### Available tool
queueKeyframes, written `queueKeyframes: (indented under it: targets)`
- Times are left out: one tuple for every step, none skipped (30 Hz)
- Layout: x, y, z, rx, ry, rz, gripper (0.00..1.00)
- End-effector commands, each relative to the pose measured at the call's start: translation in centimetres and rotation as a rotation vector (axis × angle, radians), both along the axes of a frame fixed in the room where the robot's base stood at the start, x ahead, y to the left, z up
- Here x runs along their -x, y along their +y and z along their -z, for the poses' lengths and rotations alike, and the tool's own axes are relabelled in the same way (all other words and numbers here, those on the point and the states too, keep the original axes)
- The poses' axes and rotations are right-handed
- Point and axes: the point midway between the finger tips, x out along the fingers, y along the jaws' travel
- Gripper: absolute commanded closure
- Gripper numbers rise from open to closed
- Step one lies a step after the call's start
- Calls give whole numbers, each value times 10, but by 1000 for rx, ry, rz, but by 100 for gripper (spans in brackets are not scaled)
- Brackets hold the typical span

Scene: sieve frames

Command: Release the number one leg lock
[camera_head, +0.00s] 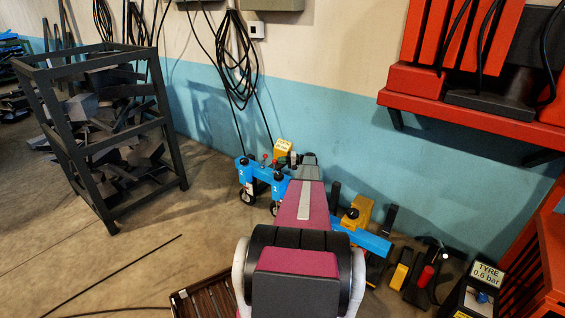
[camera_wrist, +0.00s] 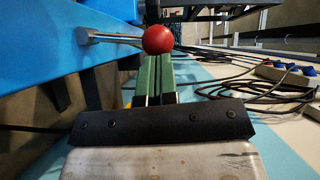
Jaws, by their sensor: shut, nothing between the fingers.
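The blue frame (camera_head: 258,172) stands on small wheels near the wall in the head view, with numbers on its blue parts and small red knobs on top. In the wrist view a red ball knob (camera_wrist: 158,39) sits on the end of a short metal lever (camera_wrist: 108,37) that sticks out from the blue body (camera_wrist: 40,40). I cannot tell which numbered leg this lever belongs to. My gripper (camera_wrist: 155,62) is shut and empty, its dark green fingers lined up just below the knob in the picture. Whether they touch it is unclear. My arm hides part of the frame in the head view.
A black metal cage (camera_head: 105,135) of scrap stands at the left. A red shelf (camera_head: 475,118) juts from the wall at the right. A tyre pressure box (camera_head: 485,285) and tools lie at the lower right. Cables (camera_wrist: 230,90) run beside the frame.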

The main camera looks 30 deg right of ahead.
Motion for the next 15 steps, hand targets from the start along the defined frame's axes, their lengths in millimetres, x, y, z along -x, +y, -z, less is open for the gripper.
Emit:
queueKeyframes:
  targets:
    - [4,7,-4,41,-17,-2,100]
    - [4,9,-6,67,-27,-2,100]
    - [5,12,-7,102,-40,-2,100]
    - [6,14,-8,126,-53,-2,100]
    - [7,16,-9,153,-63,-2,100]
    - [8,19,-10,184,-77,-2,100]
    - [9,21,-10,209,-86,-3,100]
    - [10,23,-10,232,-96,-2,100]
    - [11,26,-11,262,-108,-2,100]
    - [11,28,-11,283,-117,-3,100]
    - [12,29,-11,304,-125,-2,100]
    - [13,32,-12,330,-136,-2,100]
    - [13,33,-12,350,-145,-3,100]
    - [14,35,-12,367,-151,-2,100]
    - [15,36,-12,389,-161,-2,100]
